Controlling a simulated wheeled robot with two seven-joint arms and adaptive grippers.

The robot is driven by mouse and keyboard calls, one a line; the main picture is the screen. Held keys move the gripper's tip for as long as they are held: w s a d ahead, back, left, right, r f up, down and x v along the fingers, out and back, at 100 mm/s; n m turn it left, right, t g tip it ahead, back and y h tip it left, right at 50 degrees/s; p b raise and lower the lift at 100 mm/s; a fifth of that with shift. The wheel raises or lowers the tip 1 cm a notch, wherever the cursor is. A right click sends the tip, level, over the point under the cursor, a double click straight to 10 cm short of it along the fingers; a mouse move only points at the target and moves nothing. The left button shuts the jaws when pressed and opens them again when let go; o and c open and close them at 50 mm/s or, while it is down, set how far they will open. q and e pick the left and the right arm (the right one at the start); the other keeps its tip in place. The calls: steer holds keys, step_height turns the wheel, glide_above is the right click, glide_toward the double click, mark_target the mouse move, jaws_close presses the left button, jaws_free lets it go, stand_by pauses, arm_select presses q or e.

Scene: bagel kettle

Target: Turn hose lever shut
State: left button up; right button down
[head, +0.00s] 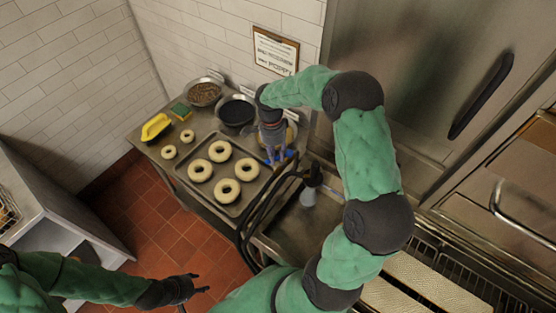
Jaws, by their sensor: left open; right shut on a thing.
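My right gripper (277,150) reaches down from the top of the arched green arm, at the right side of the bagel tray. It is shut on a small blue part (288,157), which looks like the hose lever. The gripper hides much of the lever, so its angle cannot be told. The black hose (262,207) loops down just below it, over the counter's edge. A dark nozzle with a pale end (310,187) is to the right of the hose. My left gripper (201,283) is open and empty, low over the red floor.
A metal tray (238,209) of several pale rings lies on the steel counter. Behind it are bowls of seeds (204,93) and a dark topping (236,110). A yellow object (156,127) and green sponge (180,111) sit left. A steel appliance (430,80) stands right.

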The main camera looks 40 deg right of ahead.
steer(key=shift+w+d+m+t+y+b, duration=0.1)
steer(key=shift+w+d+m+t+y, duration=0.4)
steer(key=shift+m, duration=1.55)
steer(key=shift+w+d+m+t+y+b, duration=0.1)
steer(key=shift+w+d+m, duration=0.7)
steer(key=shift+m, duration=1.2)
steer(key=shift+w+d+m+t+y+b, duration=0.2)
steer(key=shift+w+d+m, duration=0.45)
steer(key=shift+m, duration=1.4)
steer(key=c, duration=1)
jaws_free()
steer(key=r, duration=0.4)
steer(key=d+r, duration=0.1)
steer(key=r, duration=0.3)
steer(key=d+r, duration=0.1)
steer(key=r, duration=0.2)
steer(key=shift+w+d+r, duration=0.1)
steer(key=shift+w+r, duration=0.25)
steer(key=shift+r, duration=0.05)
